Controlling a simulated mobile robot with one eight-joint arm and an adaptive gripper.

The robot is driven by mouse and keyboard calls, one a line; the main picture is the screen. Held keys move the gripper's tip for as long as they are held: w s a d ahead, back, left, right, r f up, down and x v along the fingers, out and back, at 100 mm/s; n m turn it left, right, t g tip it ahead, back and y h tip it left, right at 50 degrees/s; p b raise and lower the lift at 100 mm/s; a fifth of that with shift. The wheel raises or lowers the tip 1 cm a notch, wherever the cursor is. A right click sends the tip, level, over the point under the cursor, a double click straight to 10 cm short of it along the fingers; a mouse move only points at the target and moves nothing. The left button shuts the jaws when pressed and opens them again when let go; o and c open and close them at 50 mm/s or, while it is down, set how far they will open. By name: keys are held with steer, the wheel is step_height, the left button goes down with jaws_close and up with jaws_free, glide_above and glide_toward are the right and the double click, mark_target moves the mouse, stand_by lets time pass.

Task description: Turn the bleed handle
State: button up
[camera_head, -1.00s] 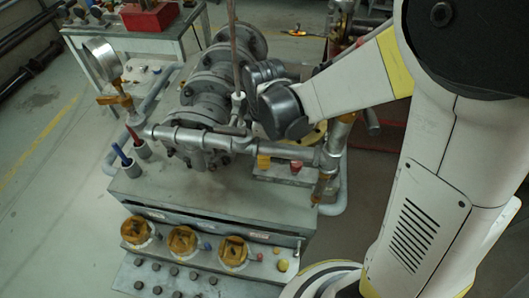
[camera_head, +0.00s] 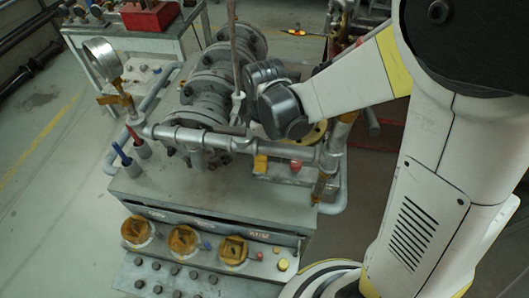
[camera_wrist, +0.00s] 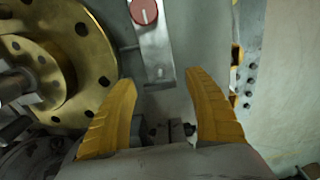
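My gripper (camera_wrist: 160,76) shows in the wrist view with its two yellow fingers apart and nothing held between the tips. A small grey and dark fitting (camera_wrist: 174,131) shows low between the fingers; I cannot tell whether they touch it. A red round knob (camera_wrist: 143,12) on a grey plate is beyond the tips. In the head view, my wrist hides the gripper beside the grey valve and pipe assembly (camera_head: 208,90). I cannot tell for certain which part is the bleed handle.
A brass flange with bolt holes (camera_wrist: 92,62) is close to the left finger. In the head view, a pressure gauge (camera_head: 102,58) stands at the left and a thin upright rod (camera_head: 235,45) rises beside my wrist. Floor (camera_head: 45,215) at the left is clear.

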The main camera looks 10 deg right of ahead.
step_height(320, 180, up, 12)
stand_by(0.7)
steer(key=shift+r, duration=0.1)
